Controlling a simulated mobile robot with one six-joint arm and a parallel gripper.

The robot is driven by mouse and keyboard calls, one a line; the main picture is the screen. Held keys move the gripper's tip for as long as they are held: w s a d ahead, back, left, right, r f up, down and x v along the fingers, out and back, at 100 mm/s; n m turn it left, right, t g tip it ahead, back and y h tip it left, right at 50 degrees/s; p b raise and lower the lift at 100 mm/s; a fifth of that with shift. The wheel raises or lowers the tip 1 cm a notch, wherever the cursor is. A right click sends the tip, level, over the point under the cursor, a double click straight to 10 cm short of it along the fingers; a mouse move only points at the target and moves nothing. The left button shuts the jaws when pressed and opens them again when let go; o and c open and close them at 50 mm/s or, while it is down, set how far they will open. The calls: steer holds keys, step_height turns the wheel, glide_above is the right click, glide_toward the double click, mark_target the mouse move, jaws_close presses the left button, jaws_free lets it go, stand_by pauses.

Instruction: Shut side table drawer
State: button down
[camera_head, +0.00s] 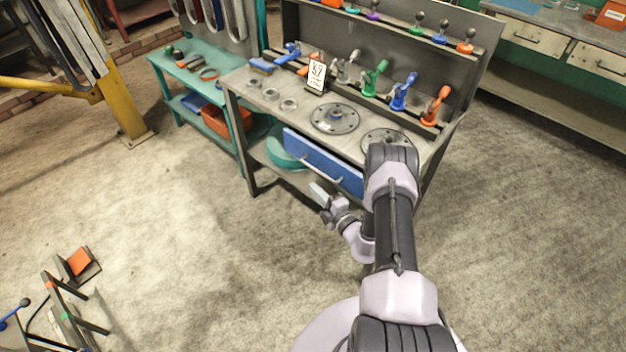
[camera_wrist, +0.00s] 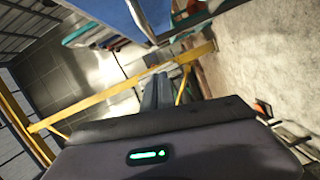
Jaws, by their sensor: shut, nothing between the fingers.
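The side table is a grey metal workbench (camera_head: 262,103) ahead of me in the head view. Its blue drawer (camera_head: 315,155) sits under the top and has a pale bar handle. The front seems to stand a little out from the table edge, but the drawer's inside does not show and my arm covers its right end. My gripper (camera_head: 318,190) is shut and empty, in front of the drawer and slightly below the handle, apparently apart from it. In the wrist view, the shut fingers (camera_wrist: 157,88) lie below the blue drawer front (camera_wrist: 108,14).
Levers, discs and a number card (camera_head: 316,76) stand on the workbench. A teal bench (camera_head: 172,72) with an orange bin (camera_head: 222,122) is to its left. A yellow post (camera_head: 122,105) stands farther left. The floor in front of the drawer is clear.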

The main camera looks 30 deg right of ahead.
mark_target(325, 170)
steer(key=w+d+b, duration=0.2)
steer(key=w+d, duration=0.1)
steer(key=w, duration=0.2)
steer(key=shift+w+d+f, duration=0.15)
steer(key=shift+w+f, duration=0.15)
steer(key=shift+f, duration=0.15)
steer(key=d+b, duration=0.1)
steer(key=d, duration=0.1)
steer(key=w+d+b, duration=0.1)
steer(key=b, duration=0.1)
steer(key=shift+w+d+f+b, duration=0.15)
steer(key=shift+d+b, duration=0.15)
steer(key=shift+d, duration=0.1)
steer(key=shift+d+r, duration=0.1)
steer(key=shift+r, duration=0.2)
